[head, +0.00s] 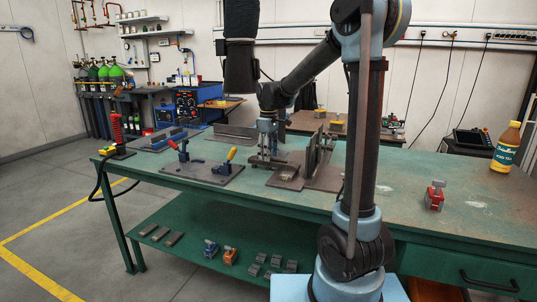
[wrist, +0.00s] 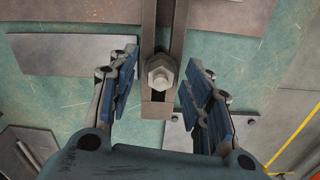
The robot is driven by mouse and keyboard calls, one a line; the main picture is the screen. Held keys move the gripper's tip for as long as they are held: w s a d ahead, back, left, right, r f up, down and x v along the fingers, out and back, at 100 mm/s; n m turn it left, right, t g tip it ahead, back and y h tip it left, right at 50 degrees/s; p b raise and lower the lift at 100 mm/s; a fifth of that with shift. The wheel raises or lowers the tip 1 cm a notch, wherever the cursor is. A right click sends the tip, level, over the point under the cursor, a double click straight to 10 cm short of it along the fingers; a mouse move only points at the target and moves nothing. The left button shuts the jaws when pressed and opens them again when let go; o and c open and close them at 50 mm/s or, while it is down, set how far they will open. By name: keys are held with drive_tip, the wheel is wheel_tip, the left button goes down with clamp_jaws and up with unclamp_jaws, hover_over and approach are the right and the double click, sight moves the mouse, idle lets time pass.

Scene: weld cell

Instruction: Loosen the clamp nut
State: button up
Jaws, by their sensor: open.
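The clamp nut (wrist: 160,72) is a grey hex nut in the wrist view, seated on a dark slotted clamp bar (wrist: 157,108). My gripper (wrist: 160,85) is open, with one blue-padded finger on each side of the nut. Neither finger appears to touch it, and the gap between the fingers is wider than the nut. The nut cannot be made out there.
On the green bench (head: 420,190), a plate with red and yellow handled toggle clamps (head: 210,168) lies left of my gripper, and upright steel plates (head: 318,155) stand close on its right. The bench between is mostly clear.

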drive_tip(key=shift+c, duration=0.3)
drive_tip(key=c, duration=1)
drive_tip(key=shift+m, duration=2.4)
clamp_jaws()
drive_tip(key=shift+w, duration=0.1)
drive_tip(key=o, duration=1.1)
unclamp_jaws()
drive_tip(key=shift+c, duration=0.2)
